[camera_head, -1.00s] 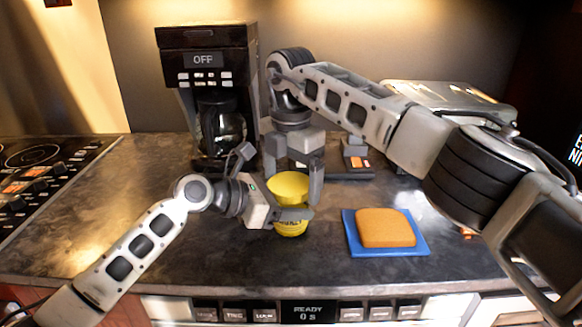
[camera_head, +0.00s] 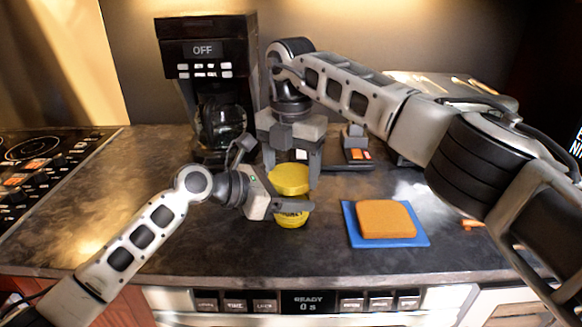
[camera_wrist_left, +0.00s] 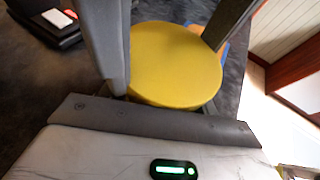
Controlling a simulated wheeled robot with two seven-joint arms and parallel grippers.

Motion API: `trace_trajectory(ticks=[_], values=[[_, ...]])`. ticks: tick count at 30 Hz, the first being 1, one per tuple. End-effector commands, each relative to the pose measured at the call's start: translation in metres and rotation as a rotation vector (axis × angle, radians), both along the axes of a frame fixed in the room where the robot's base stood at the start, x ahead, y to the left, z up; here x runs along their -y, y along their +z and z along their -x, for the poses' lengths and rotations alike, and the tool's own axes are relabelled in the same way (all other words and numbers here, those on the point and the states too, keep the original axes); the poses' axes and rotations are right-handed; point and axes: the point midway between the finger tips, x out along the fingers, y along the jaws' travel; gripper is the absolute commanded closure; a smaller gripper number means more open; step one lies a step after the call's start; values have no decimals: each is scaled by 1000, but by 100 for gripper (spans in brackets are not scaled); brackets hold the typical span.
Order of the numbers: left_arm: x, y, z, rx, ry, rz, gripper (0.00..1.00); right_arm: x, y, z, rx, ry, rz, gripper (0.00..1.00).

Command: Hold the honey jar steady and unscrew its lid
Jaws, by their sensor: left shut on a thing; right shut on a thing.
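The yellow honey jar (camera_head: 290,220) stands upright on the dark counter, its label partly covered. My left gripper (camera_head: 292,206) comes in from the left and is shut on the jar's body just under the lid. The round yellow lid (camera_head: 289,182) is above those fingers; its flat top also shows in the left wrist view (camera_wrist_left: 173,62). My right gripper (camera_head: 292,168) reaches down from above and is shut on the lid, a finger at each side. The left fingers cover the join, so I cannot tell whether lid and jar touch.
A coffee maker (camera_head: 208,85) stands behind on the left, a stovetop (camera_head: 50,165) at the far left. A bread slice (camera_head: 386,219) lies on a blue board (camera_head: 418,240) to the right. The counter's front middle is clear.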

Motion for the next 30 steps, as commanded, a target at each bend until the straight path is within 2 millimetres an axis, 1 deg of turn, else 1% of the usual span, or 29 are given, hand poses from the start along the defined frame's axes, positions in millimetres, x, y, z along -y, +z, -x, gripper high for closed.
trace_trajectory(ticks=[1, 2, 3, 4, 13, 16, 24, 26, 28, 30], values=[[-4, -1, -3, -1, 11, -2, 100, 2, 0, 1, -6, -3, 5, 58], [-4, -1, -3, 0, 12, -2, 100, 2, 0, 1, -6, -3, 5, 28], [-4, 0, -3, 1, 11, -2, 100, 2, 0, 1, -6, -3, 5, 17], [-4, 0, -3, 1, 11, -2, 100, 2, 0, 1, -5, -3, 4, 9], [-2, 0, -1, 0, 4, -1, 100, 1, 1, 0, -2, -4, 2, 9], [-1, 0, -1, 0, 3, -1, 100, 1, 6, 0, -1, -4, 2, 9], [-1, -1, -1, -1, 3, 0, 100, 0, 41, 0, 0, -4, 1, 9], [-1, -1, -1, -1, 3, 0, 100, 0, 45, 0, 0, -5, 2, 7], [-1, -1, -1, -1, 3, 0, 100, 0, 50, 0, -2, -36, 4, 7], [-1, 0, -1, -1, 3, 0, 100, -1, 60, -1, -1, -116, 6, 7]])
